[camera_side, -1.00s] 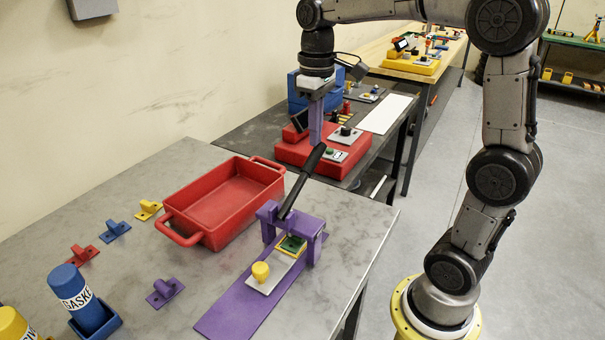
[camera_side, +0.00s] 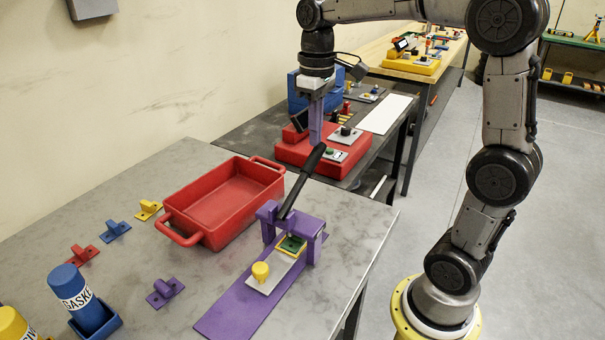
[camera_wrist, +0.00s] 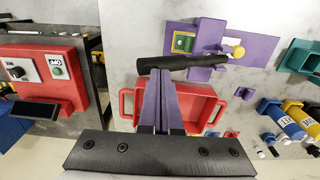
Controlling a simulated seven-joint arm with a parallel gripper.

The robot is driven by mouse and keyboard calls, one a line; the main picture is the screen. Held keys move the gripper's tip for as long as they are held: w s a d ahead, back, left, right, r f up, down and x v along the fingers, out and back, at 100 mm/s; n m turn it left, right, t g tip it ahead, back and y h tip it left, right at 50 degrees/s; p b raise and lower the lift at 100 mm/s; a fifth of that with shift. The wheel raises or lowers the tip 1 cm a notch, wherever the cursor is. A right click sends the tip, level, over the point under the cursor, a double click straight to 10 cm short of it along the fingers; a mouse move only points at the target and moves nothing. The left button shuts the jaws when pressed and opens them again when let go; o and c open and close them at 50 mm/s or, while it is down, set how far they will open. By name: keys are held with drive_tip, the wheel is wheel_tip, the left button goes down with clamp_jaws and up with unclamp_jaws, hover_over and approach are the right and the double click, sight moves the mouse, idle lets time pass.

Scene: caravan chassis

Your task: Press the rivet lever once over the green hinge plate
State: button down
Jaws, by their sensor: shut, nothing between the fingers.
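The purple rivet press stands on the grey table, its frame (camera_side: 313,240) at the far end of a long purple base. Its black lever (camera_side: 302,183) is raised and slants up toward my gripper. The green hinge plate (camera_side: 291,244) sits under the press frame on a sliding plate with a yellow knob (camera_side: 261,271); the plate also shows in the wrist view (camera_wrist: 184,43). My gripper (camera_side: 316,142) is shut and empty, its purple fingers pointing down at the lever's upper end. In the wrist view the fingertips (camera_wrist: 158,72) are at the lever (camera_wrist: 190,64); I cannot tell whether they touch.
A red tray (camera_side: 225,203) stands left of the press. Small red, blue, yellow and purple brackets (camera_side: 165,291) and labelled canisters (camera_side: 82,296) are at the left. A red control box (camera_side: 322,153) is on the bench behind. The table's right edge is near the press.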

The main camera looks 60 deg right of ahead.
sight(315, 153)
drive_tip(key=shift+f, duration=0.65)
drive_tip(key=shift+f, duration=3.2)
drive_tip(key=shift+r, duration=0.1)
drive_tip(key=shift+r, duration=4.45)
drive_tip(key=shift+a, duration=0.1)
drive_tip(key=s+a+r+n+t, duration=0.1)
drive_tip(key=s+a+r, duration=0.2)
drive_tip(key=s, duration=0.1)
drive_tip(key=s+a+f+m+t, duration=0.1)
drive_tip(key=s+a+f+t, duration=0.3)
drive_tip(key=s+f, duration=0.4)
drive_tip(key=shift+s+a+f+t, duration=0.35)
drive_tip(key=shift+s+a, duration=0.15)
drive_tip(key=shift+s, duration=1.3)
